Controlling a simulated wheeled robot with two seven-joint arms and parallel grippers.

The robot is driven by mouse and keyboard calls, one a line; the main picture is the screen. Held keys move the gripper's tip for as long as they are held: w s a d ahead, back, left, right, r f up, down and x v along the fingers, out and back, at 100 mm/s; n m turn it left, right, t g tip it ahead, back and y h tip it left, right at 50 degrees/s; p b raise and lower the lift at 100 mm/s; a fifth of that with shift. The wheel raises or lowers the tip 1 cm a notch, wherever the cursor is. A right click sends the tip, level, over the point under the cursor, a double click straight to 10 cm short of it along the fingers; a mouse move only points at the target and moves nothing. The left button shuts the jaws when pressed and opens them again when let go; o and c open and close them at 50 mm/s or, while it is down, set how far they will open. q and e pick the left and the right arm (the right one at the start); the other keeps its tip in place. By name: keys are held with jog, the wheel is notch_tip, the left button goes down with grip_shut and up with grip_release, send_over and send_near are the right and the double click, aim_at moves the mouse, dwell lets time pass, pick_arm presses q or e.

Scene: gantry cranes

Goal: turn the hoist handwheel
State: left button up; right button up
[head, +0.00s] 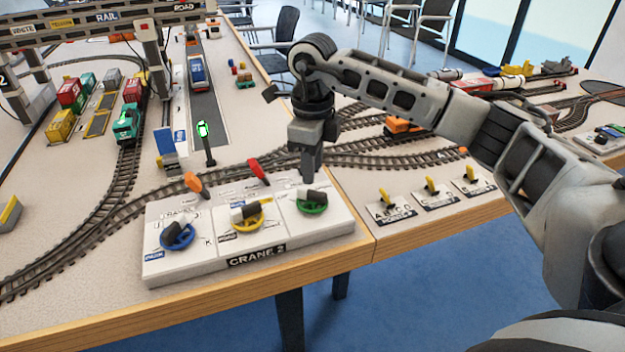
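A white control box (160,270) marked CRANE 2 stands at the table's front edge. The small labels are too blurred to tell which wheel is the hoist. My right gripper (312,178) points down just above and behind the green handwheel's knob. Its fingers overlap in this view, so their opening and any contact are unclear. My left gripper is out of view.
An orange lever (194,183) and a red lever (259,170) stand at the box's back edge. Several yellow switches, including one to the right (385,197), sit near the table edge. Model tracks, a green signal (203,132) and a gantry crane (95,30) lie behind.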

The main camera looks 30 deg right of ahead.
aim_at(313, 190)
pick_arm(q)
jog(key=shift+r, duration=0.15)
pick_arm(e)
notch_tip(313, 190, up, 11)
jog(key=shift+f, duration=0.2)
dwell(0.8)
dwell(0.9)
